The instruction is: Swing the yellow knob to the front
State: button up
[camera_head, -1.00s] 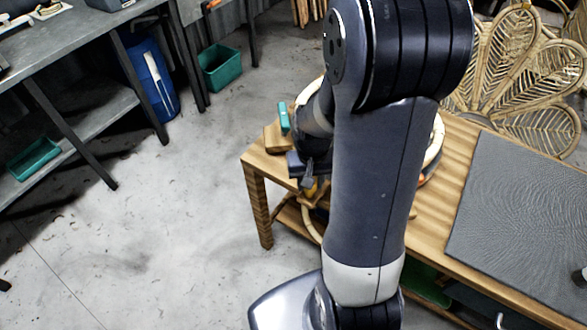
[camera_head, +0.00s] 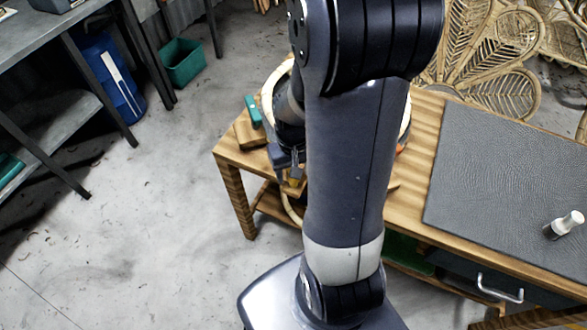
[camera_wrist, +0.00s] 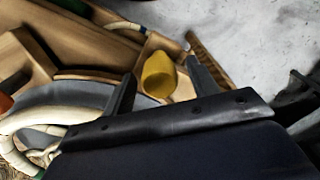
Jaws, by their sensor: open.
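The yellow knob (camera_wrist: 158,76) shows in the wrist view between the two dark fingers of my gripper (camera_wrist: 161,68). It looks rounded and sits at the end of a wooden part. The fingers are apart, with a visible gap on either side of the knob. Whether either finger touches it I cannot tell. In the head view my gripper (camera_head: 287,168) is low at the left end of the wooden bench (camera_head: 233,160). A small yellow patch of the knob (camera_head: 294,182) shows just below it. My arm hides much of the ring-shaped fixture (camera_head: 271,88) behind.
Pale rattan coils (camera_wrist: 30,125) lie at the left in the wrist view. A dark mat (camera_head: 490,170) and a small white-topped bottle (camera_head: 565,224) are on the bench's right side. Woven rattan panels (camera_head: 480,50) stand behind.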

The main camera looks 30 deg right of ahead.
notch_tip(320, 180, up, 11)
jog(key=p, duration=0.1)
dwell(0.4)
jog(key=shift+f, duration=0.15)
notch_tip(320, 180, down, 11)
jog(key=shift+b, duration=0.55)
jog(key=shift+w+a+m, duration=0.3)
jog(key=shift+w, duration=0.25)
jog(key=shift+a, duration=0.1)
